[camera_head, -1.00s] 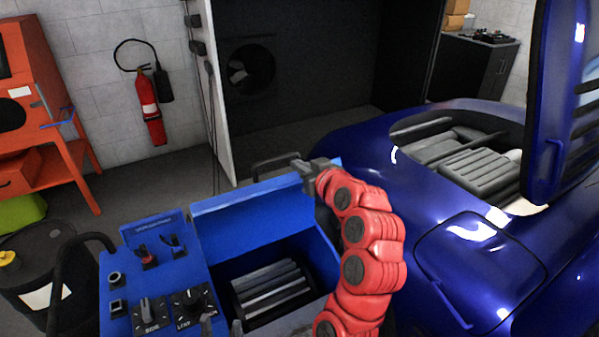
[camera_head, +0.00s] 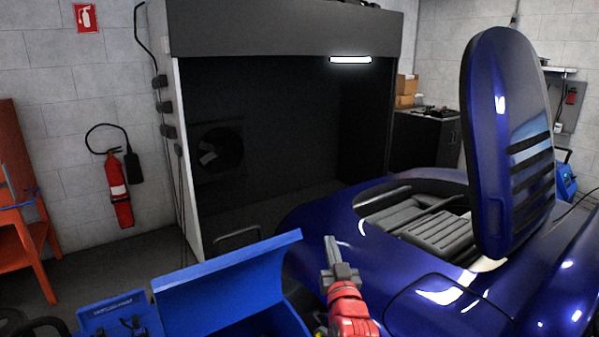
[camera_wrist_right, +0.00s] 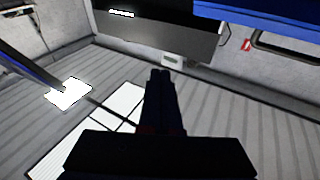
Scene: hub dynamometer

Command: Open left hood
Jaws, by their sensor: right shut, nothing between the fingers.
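A blue hood (camera_head: 230,283) on the low blue machine at the bottom left stands raised and tilted, with a dark opening in front of it. My right gripper (camera_head: 330,245) is shut and empty, just right of this hood's right end and apart from it, pointing upward. Its dark shut fingers show in the right wrist view (camera_wrist_right: 160,78). A blue car (camera_head: 390,250) stands to the right. A tall louvred blue panel (camera_head: 510,140) stands upright over its open cockpit, and a front panel (camera_head: 450,305) lies closed. My left gripper is not in view.
A dark booth (camera_head: 290,130) with a white side wall stands behind. A red extinguisher (camera_head: 118,190) hangs on the left wall, and an orange stand (camera_head: 25,240) is at the far left. Open floor (camera_head: 100,265) lies between the stand and the booth.

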